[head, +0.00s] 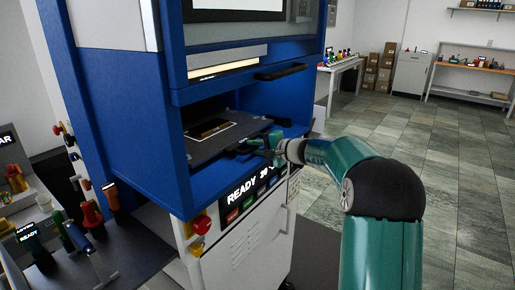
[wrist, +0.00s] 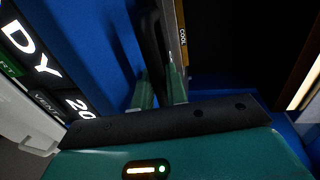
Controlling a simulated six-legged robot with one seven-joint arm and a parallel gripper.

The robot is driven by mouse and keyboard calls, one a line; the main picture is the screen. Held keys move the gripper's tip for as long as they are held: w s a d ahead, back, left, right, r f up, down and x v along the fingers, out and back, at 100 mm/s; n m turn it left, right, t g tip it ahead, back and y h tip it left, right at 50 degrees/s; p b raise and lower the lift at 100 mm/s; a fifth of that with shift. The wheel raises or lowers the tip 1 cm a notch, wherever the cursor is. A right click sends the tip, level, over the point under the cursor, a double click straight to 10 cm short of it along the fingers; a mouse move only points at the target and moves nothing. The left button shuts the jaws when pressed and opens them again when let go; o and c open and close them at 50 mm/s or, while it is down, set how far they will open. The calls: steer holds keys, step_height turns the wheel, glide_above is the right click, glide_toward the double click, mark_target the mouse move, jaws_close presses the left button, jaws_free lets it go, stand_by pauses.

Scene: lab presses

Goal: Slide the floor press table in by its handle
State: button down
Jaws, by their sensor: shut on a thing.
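The floor press (head: 120,100) is a tall blue and white cabinet with an open bay in its front. Its dark table (head: 226,140) lies in the bay, with a small framed dark plate (head: 211,129) on top. The table's front edge reaches close to the opening. My gripper (head: 256,145) is at the table's front edge, shut on the dark handle. In the wrist view the green fingers (wrist: 160,92) close around the dark handle bar (wrist: 152,45). A "COOL" label (wrist: 183,38) shows beside it. The fingertips' exact contact is partly hidden.
A "READY" display (head: 243,192) and red and yellow buttons (head: 200,224) sit below the bay. Another dark handle (head: 280,71) is above the opening. A bench with small presses (head: 60,250) stands at left. The tiled floor (head: 450,160) at right is clear.

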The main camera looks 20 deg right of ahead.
steer(key=c, duration=1.5)
jaws_free()
steer(key=shift+f, duration=0.1)
steer(key=f+v, duration=0.3)
steer(key=v, duration=1.2)
steer(key=s+f+v, duration=0.1)
steer(key=f+v, duration=0.2)
steer(key=v, duration=1.3)
steer(key=shift+s+d+f, duration=0.2)
steer(key=shift+s+d, duration=0.25)
steer(key=shift+d, duration=0.1)
